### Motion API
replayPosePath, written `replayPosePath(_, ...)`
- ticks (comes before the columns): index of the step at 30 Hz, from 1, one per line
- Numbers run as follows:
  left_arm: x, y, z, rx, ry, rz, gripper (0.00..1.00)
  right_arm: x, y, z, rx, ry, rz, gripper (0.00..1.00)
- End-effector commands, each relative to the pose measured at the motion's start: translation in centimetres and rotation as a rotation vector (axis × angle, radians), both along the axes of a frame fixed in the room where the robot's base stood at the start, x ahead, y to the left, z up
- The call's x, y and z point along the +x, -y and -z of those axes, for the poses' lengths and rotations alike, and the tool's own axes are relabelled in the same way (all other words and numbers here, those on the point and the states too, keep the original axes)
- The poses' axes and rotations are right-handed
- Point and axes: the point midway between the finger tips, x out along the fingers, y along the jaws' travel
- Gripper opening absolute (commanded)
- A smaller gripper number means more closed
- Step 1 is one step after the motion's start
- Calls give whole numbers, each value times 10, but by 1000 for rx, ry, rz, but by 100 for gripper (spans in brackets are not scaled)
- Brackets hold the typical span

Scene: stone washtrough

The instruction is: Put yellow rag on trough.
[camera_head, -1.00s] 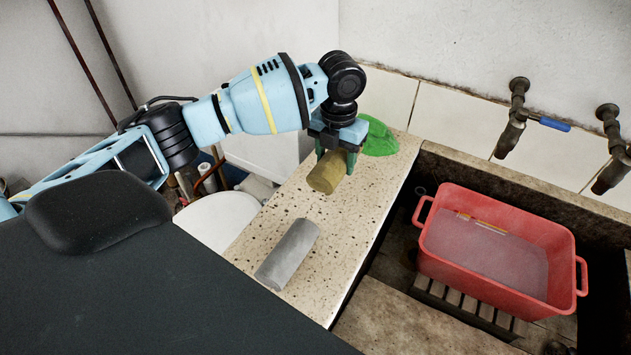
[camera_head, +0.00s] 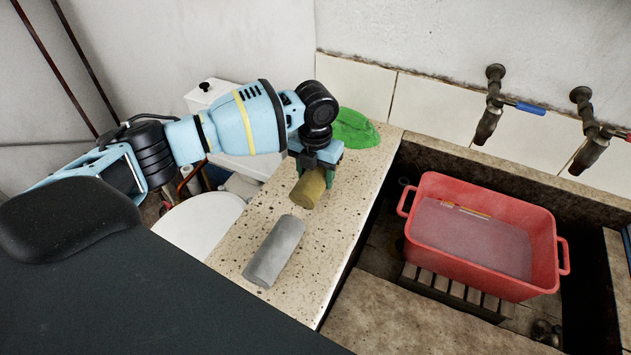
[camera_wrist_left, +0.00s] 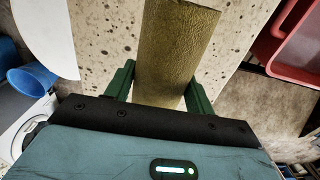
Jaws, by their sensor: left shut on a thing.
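The yellow rag (camera_head: 308,189) is a rolled, olive-yellow cylinder. My left gripper (camera_head: 315,178) is shut on it over the speckled stone ledge of the trough (camera_head: 335,225). In the left wrist view the rag (camera_wrist_left: 175,50) stands between the green fingers of my gripper (camera_wrist_left: 160,88) and extends away past them. I cannot tell whether the rag touches the ledge. The sunken basin of the trough (camera_head: 385,240) is to the right of the ledge. My right gripper is not in view.
A grey roll (camera_head: 275,250) lies on the ledge in front of the yellow rag. A green cloth (camera_head: 355,128) lies behind my gripper. A red tub (camera_head: 485,245) with greyish water sits in the basin. Taps (camera_head: 490,108) stick out from the wall above. Bare ledge shows right of the grey roll.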

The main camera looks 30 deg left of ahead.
Motion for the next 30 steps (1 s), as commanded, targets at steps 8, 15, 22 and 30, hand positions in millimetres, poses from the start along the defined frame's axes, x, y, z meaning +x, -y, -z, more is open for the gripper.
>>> replayPosePath(8,0,0,29,0,0,0,27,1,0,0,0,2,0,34)
replayPosePath(15,0,0,28,-1,1,0,27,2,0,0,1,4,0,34)
replayPosePath(22,0,0,32,0,0,0,63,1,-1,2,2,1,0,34)
replayPosePath(30,0,0,32,0,0,0,76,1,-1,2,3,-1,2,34)
